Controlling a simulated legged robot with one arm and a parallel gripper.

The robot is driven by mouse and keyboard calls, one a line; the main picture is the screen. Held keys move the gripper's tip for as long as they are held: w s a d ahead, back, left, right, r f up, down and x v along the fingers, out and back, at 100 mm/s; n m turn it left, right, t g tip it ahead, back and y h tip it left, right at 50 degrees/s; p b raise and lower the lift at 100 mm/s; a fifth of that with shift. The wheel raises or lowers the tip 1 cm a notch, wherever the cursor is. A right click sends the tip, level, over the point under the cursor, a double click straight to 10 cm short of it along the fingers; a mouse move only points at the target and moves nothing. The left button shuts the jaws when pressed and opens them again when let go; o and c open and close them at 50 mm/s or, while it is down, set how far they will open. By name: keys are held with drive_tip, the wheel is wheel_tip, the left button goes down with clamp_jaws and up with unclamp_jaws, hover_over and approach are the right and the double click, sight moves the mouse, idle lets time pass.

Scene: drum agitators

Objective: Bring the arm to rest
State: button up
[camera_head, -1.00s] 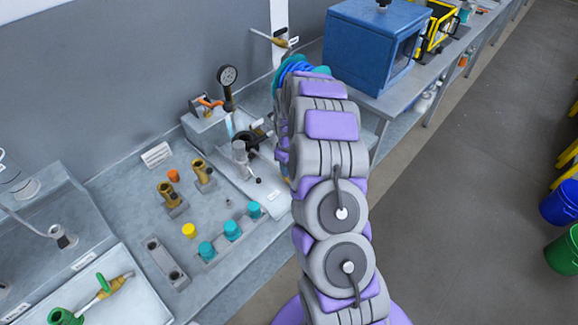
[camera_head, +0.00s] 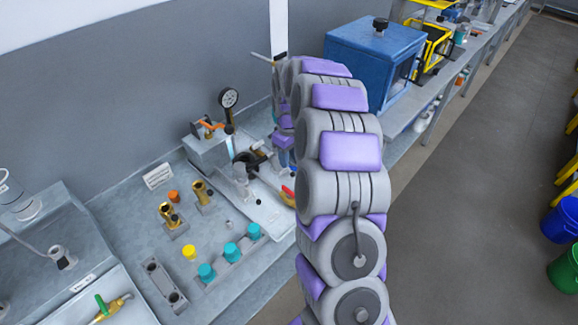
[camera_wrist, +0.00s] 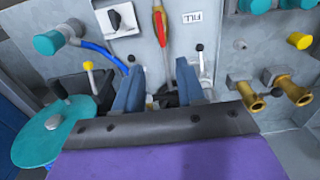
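My arm (camera_head: 345,190) is grey and purple and rises in the middle of the head view. It curves over toward the bench, and its upper links hide much of my gripper. In the wrist view my gripper (camera_wrist: 158,88) shows two blue fingers spread apart, with nothing clearly held between them. A red-handled tool (camera_wrist: 160,25) lies beyond the fingers against a grey panel (camera_wrist: 225,60). Its handle also shows in the head view (camera_head: 288,191), just left of my arm.
The bench holds brass fittings (camera_head: 168,215), teal-capped parts (camera_head: 231,252), a yellow cap (camera_head: 189,252) and a pressure gauge (camera_head: 228,98). A blue box (camera_head: 372,60) stands behind my arm. A teal round part (camera_wrist: 55,125) is left of my gripper.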

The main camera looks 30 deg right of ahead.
drive_tip(key=shift+r, duration=0.7)
